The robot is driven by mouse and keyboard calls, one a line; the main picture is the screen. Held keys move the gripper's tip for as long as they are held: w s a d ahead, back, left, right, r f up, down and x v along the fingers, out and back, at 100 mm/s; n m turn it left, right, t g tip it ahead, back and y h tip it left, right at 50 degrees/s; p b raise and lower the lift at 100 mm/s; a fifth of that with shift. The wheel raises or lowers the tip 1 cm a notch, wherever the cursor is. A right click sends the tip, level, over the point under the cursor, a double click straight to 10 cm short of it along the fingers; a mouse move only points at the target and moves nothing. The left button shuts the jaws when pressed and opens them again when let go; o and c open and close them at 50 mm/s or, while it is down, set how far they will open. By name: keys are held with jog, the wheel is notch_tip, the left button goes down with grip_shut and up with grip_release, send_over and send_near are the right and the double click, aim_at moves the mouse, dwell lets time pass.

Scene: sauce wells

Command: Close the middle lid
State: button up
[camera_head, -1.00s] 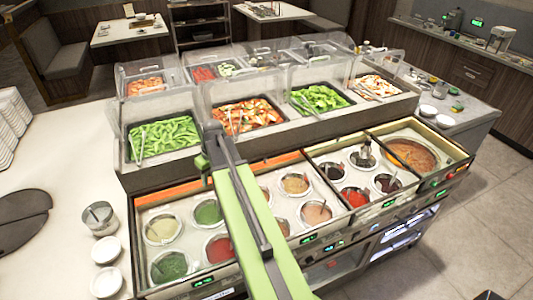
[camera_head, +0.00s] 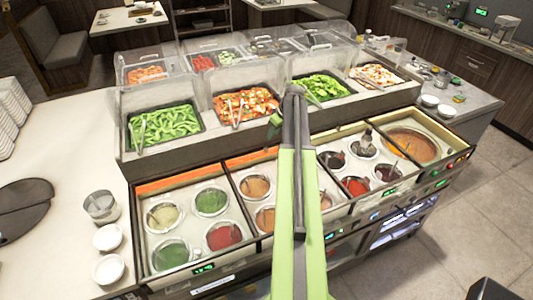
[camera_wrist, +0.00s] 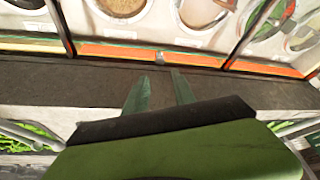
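The sauce station (camera_head: 225,265) has side-by-side bays. The middle bay (camera_head: 238,183) lies uncovered, with its sauce wells showing. An orange-edged strip (camera_head: 252,158) runs along its back; I cannot tell whether this is the middle lid's edge. In the wrist view an orange strip (camera_wrist: 112,52) carries a small grey knob (camera_wrist: 160,57). My gripper (camera_wrist: 161,80) has two dark green fingers apart, with nothing between them. They point at the knob from over the dark ledge and appear short of it. In the head view my arm hides part of the middle bay and most of the gripper.
Behind the bays a raised counter holds food trays (camera_head: 165,125) under clear guards (camera_head: 235,90). A metal cup (camera_head: 100,205) and white bowls (camera_head: 108,237) stand on the left counter (camera_head: 60,260). Tongs rest in the trays close behind my gripper.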

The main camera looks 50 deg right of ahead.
aim_at(266, 148)
jog(key=b+x, duration=1)
jog(key=x, duration=0.2)
jog(key=shift+f, duration=0.3)
jog(key=shift+r, duration=0.15)
grip_shut()
jog(key=shift+a, duration=0.1)
dwell(0.4)
